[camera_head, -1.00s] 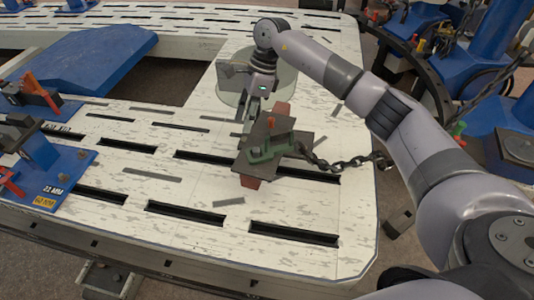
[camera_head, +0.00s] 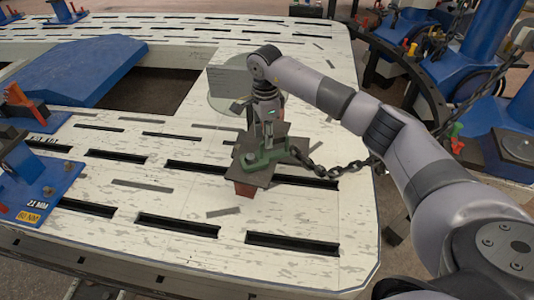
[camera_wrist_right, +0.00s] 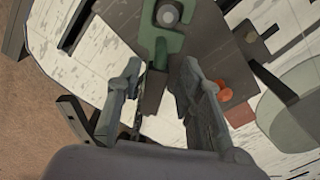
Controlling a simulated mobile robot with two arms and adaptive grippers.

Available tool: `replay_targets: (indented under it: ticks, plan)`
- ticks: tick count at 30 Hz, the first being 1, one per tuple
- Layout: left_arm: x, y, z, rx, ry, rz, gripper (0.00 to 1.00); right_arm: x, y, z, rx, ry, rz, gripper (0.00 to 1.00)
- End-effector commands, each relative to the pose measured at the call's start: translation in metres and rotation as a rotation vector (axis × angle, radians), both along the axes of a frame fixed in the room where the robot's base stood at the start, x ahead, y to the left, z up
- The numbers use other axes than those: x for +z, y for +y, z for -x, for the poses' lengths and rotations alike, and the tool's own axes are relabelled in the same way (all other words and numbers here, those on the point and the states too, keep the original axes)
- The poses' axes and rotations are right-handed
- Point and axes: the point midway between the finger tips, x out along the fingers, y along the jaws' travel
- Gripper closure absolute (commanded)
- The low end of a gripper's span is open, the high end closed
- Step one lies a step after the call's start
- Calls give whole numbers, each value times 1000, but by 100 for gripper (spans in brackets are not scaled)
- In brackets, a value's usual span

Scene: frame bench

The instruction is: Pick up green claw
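The green claw (camera_head: 262,160) lies on a dark grey plate (camera_head: 244,176) on the white slotted bench. A dark chain (camera_head: 335,171) runs from it to the right. My right gripper (camera_head: 268,142) points down just over the claw and hides part of it. In the right wrist view, the two fingers of the right gripper (camera_wrist_right: 161,72) are spread apart, with the green claw (camera_wrist_right: 162,43) ahead of and partly between them. I cannot tell whether either finger touches it. My left gripper is not in view.
Reddish-brown blocks (camera_head: 245,189) show under the plate. A clear round disc (camera_head: 229,88) stands behind my right gripper. A blue plate (camera_head: 82,70) and blue fixtures (camera_head: 40,190) are at the left. The bench (camera_head: 200,205) has long dark slots and a right edge near the chain.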

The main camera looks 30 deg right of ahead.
Motion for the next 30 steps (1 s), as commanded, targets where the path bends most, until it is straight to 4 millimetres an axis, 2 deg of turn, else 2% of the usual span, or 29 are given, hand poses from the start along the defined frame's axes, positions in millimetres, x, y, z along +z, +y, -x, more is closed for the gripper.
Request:
replay_targets:
  ticks: [5, 13, 20, 30]
  plan:
    - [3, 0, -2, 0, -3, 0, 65, -11, -1, 1, -1, 3, -1, 66]
    - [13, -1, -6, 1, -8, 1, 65, -50, -3, 3, -1, 2, -1, 66]
    - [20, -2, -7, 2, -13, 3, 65, -53, -3, 2, -1, 0, -1, 66]
    - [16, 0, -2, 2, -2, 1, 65, -53, -4, 2, -1, 0, -1, 87]
